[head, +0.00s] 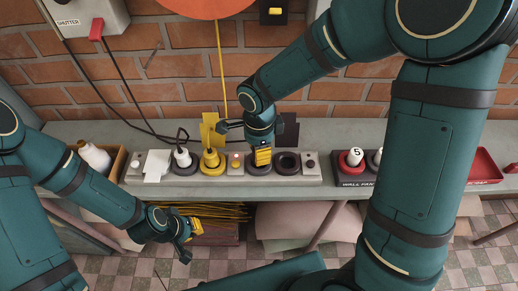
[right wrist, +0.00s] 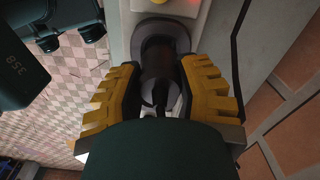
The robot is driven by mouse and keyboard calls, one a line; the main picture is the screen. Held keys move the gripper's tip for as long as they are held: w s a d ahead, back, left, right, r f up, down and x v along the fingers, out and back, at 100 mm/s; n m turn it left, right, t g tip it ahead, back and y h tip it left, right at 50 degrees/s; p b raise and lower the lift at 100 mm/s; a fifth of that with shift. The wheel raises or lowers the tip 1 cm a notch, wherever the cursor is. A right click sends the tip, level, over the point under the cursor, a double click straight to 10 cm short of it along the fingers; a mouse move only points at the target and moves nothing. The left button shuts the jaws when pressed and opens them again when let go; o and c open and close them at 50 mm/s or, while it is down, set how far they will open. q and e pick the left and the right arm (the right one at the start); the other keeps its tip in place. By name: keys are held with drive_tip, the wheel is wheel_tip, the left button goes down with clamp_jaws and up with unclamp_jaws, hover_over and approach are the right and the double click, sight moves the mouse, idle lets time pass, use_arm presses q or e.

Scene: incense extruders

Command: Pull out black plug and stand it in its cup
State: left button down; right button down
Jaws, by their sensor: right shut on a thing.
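The black plug (right wrist: 158,75) is a dark cylinder between the yellow fingers of my right gripper (right wrist: 160,95) in the right wrist view. It stands over a dark round holder (right wrist: 180,38), and I cannot tell how deep it sits. In the head view my right gripper (head: 262,157) points down at this holder (head: 258,169) on the grey strip and hides most of the plug. An open black ring-shaped cup (head: 287,163) is just to its right and looks empty. My left gripper (head: 190,232) hangs in front of the bench, apart from these things; its finger opening is unclear.
Dark cables run down to the bench (head: 335,135).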

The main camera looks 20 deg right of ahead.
drive_tip(key=shift+f, duration=0.85)
drive_tip(key=c, duration=0.6)
unclamp_jaws()
drive_tip(key=shift+r, duration=0.15)
